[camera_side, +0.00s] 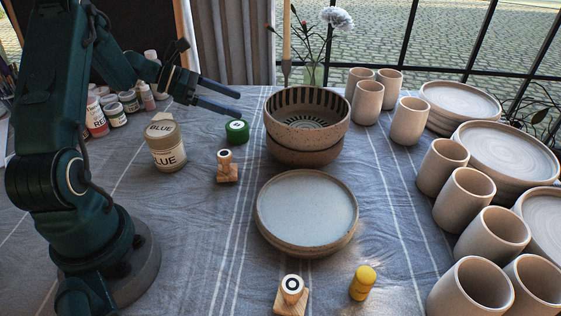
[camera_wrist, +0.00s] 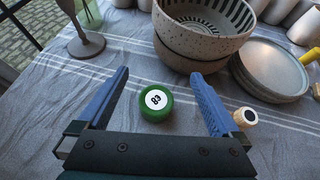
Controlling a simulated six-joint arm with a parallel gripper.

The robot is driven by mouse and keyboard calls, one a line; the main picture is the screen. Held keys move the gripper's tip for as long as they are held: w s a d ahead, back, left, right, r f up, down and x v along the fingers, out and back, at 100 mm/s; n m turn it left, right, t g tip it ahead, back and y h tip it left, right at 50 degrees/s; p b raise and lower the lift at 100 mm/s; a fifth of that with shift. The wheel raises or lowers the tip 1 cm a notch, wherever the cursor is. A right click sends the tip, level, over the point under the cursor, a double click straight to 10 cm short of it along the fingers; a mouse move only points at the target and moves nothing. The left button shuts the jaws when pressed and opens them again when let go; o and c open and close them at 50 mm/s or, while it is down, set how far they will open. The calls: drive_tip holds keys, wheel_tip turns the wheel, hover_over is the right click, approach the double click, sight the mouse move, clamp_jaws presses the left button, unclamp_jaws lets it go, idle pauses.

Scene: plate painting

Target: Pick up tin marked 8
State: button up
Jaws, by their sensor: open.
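The tin marked 8 is a small round green tin (camera_side: 237,131) with a white label on its lid, standing on the grey cloth just left of the bowls in the side view. In the wrist view the green tin (camera_wrist: 157,103) sits between and a little beyond my fingers, and its dark number shows turned in the picture. My gripper (camera_side: 238,104) is open and empty, above the tin in the side view; its two blue fingers (camera_wrist: 165,78) lie on either side of the tin in the wrist view, apart from it.
Stacked speckled bowls (camera_side: 306,152) stand close right of the tin. A wooden stamp (camera_side: 227,168) stands in front of it, and a jar labelled BLUE (camera_side: 165,146) to the left. Stacked plates (camera_side: 306,211), another stamp (camera_side: 291,292) and a yellow piece (camera_side: 362,283) are nearer the front.

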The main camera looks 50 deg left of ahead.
sight(232, 125)
wheel_tip(232, 125, down, 4)
drive_tip(key=shift+s+a+f, duration=0.1)
wheel_tip(232, 125, down, 2)
drive_tip(key=shift+f, duration=0.1)
drive_tip(key=shift+x, duration=1.15)
drive_tip(key=shift+w+f, duration=0.25)
drive_tip(key=shift+f, duration=0.15)
drive_tip(key=c, duration=1.5)
drive_tip(key=shift+r, duration=0.15)
